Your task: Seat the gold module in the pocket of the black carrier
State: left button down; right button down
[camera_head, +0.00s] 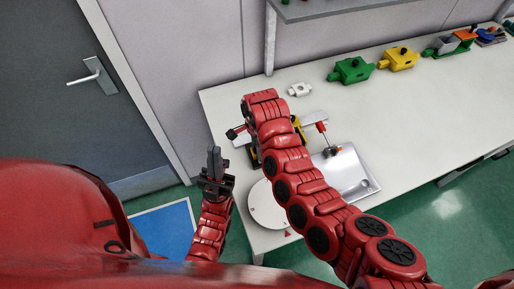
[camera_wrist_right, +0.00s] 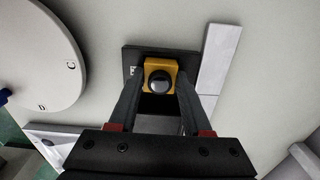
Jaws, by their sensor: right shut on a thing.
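The gold module (camera_wrist_right: 150,66), a small gold block with a round black knob, shows in the right wrist view. My right gripper (camera_wrist_right: 160,86) is shut on the gold module, with one finger on each side of the knob. The black carrier (camera_wrist_right: 133,53), a dark flat plate, lies behind the module on the table. Its pocket is hidden by the module and fingers, so I cannot tell whether the module is in it. In the head view my right arm hides this spot. My left gripper (camera_head: 214,165) is at the table's left edge, apart from these things; its jaw opening is unclear.
A white lettered disc (camera_wrist_right: 35,55) is left of the carrier, and a pale bar (camera_wrist_right: 219,55) right of it. A metal tray (camera_head: 352,172) lies right of my arm. White (camera_head: 299,89), green (camera_head: 349,70) and yellow (camera_head: 398,59) parts stand at the back. The right tabletop is clear.

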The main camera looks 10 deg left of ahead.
jog(key=shift+f, duration=0.15)
dwell(0.3)
grip_release()
dwell(0.4)
jog(key=shift+r+p, duration=0.35)
jog(key=shift+r, duration=3.2)
jog(key=shift+f, duration=0.1)
